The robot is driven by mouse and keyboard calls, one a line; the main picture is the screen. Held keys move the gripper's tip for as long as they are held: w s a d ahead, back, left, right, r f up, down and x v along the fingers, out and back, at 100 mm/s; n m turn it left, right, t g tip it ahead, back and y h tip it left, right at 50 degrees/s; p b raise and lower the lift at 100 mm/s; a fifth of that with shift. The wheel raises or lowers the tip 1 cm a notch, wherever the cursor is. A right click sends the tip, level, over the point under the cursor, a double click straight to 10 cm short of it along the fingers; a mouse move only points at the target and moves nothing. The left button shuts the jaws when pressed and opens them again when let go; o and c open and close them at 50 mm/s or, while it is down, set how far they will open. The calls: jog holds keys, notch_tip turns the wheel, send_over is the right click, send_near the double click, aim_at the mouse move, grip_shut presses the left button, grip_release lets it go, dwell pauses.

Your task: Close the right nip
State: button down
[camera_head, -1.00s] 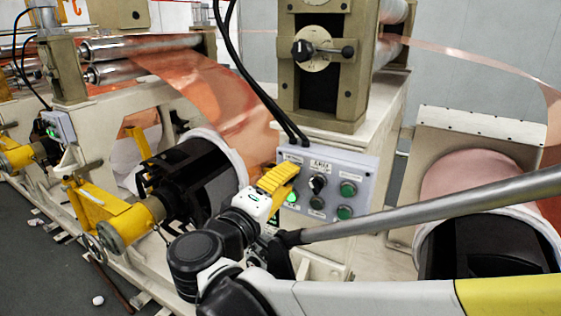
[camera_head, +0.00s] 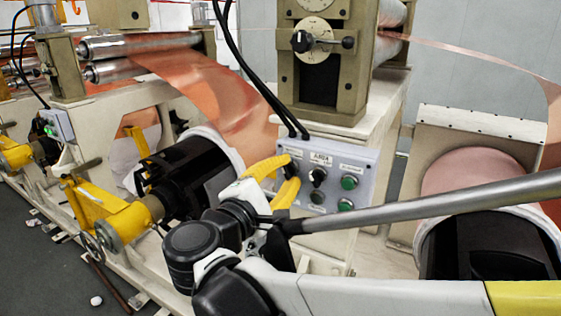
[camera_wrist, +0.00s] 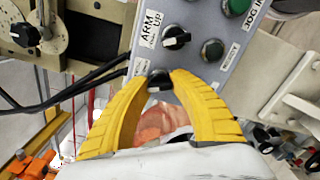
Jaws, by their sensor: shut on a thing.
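The grey control panel (camera_head: 334,172) with knobs and buttons is on the front of the right-hand machine stand. My gripper (camera_head: 293,169) is at its upper left, with two yellow fingers reaching to the panel face. In the wrist view, the fingertips (camera_wrist: 160,76) are shut on a black selector knob (camera_wrist: 160,84), one finger on each side. The label beside this knob is hard to read. A second selector knob (camera_head: 318,175), labelled "ARM UP" in the wrist view (camera_wrist: 176,38), is free. The right nip rolls (camera_head: 396,14) show at the top, with copper foil running out to the right.
Green buttons (camera_head: 349,182) lie right of the knobs. Black cables (camera_head: 262,92) hang down to the panel top. A copper foil web (camera_head: 215,95) and a black roll shaft (camera_head: 185,170) are at left. A grey bar (camera_head: 430,203) crosses in front at right.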

jog(key=shift+n, duration=0.3)
jog(key=c, duration=1.1)
grip_release()
jog(key=v, duration=1.2)
